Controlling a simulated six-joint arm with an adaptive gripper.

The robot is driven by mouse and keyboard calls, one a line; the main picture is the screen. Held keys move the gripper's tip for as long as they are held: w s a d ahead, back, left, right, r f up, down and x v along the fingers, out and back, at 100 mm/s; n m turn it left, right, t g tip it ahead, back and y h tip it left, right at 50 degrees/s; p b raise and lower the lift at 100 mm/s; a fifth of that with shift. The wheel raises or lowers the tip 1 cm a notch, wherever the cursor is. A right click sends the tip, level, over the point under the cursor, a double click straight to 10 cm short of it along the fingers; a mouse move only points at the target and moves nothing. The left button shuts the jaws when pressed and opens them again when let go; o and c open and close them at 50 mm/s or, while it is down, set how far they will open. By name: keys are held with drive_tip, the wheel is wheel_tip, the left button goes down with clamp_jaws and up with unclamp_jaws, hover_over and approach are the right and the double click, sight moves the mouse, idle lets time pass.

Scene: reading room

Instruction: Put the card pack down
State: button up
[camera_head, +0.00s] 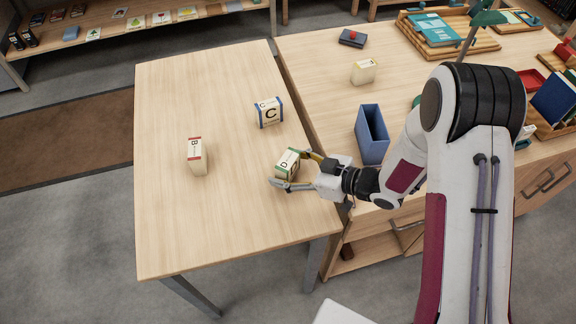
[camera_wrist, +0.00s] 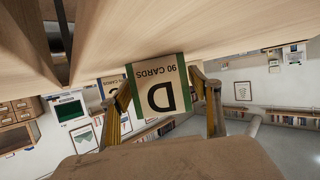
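The card pack with green end bands and a large D (camera_head: 287,162) is at the right side of the left table (camera_head: 225,215). In the wrist view, the pack (camera_wrist: 158,97) shows its "90 CARDS" face, upside down in the picture. My gripper (camera_head: 293,170) reaches in from the right with one finger along each side of the pack. In the wrist view, the fingertips (camera_wrist: 160,80) meet the pack's two side edges, so the gripper looks shut on it. The pack is at or just above the tabletop; I cannot tell if it touches.
A blue-edged C pack (camera_head: 269,113) stands behind, and a red-banded B pack (camera_head: 196,156) stands to the left. The table's front and middle are clear. On the right table are a blue open box (camera_head: 372,135), a yellow-banded pack (camera_head: 363,71) and several trays.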

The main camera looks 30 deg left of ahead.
drive_tip(key=shift+r, duration=0.15)
idle(0.3)
drive_tip(key=shift+d+r, duration=0.1)
drive_tip(key=shift+d, duration=0.1)
drive_tip(key=shift+v, duration=5.75)
